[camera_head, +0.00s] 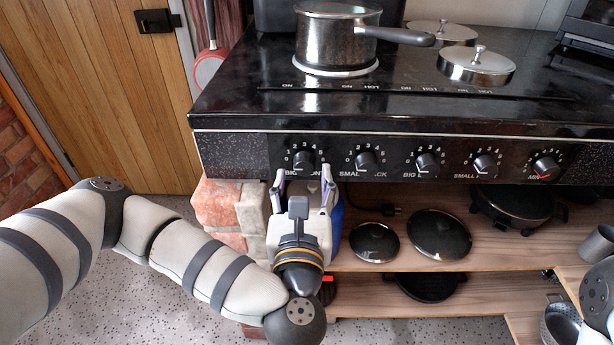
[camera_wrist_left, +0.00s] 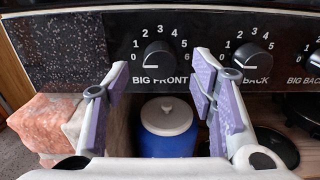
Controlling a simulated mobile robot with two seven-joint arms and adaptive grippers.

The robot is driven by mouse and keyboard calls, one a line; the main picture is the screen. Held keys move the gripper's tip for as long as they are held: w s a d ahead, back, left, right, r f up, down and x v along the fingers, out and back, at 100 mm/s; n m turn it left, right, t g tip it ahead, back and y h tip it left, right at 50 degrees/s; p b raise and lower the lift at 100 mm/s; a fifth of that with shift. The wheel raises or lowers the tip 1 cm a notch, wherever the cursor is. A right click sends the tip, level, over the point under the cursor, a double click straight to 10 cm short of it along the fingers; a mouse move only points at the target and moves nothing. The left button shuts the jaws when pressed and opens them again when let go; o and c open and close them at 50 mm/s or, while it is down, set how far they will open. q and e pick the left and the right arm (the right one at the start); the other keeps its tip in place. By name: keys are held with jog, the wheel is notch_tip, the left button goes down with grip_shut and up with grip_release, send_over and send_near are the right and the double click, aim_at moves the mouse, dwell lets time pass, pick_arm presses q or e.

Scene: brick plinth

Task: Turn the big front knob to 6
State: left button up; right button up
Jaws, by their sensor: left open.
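The big front knob (camera_head: 303,160) is a black dial at the left end of the stove's front panel, ringed by numbers 0 to 6. It also shows in the left wrist view (camera_wrist_left: 158,56) above the label BIG FRONT, with its white mark low and left, near the 0. My left gripper (camera_head: 304,188) is open just below and in front of this knob. In the left wrist view its purple-padded fingers (camera_wrist_left: 160,84) stand apart, one to each side below the knob, with nothing between them. My right gripper is out of view; part of my right arm shows at the right edge.
The small back knob (camera_head: 366,160) is close to the right, with more knobs beyond. A saucepan (camera_head: 336,42) stands on the front left hob. Below the panel are a blue container (camera_wrist_left: 168,130), brick blocks (camera_head: 220,204) and a wooden shelf (camera_head: 400,262) with lids.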

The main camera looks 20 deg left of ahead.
aim_at(305, 165)
pick_arm(q)
jog(key=shift+x, duration=1.45)
jog(key=shift+c, duration=0.2)
jog(key=c, duration=1.1)
jog(key=shift+r, duration=0.1)
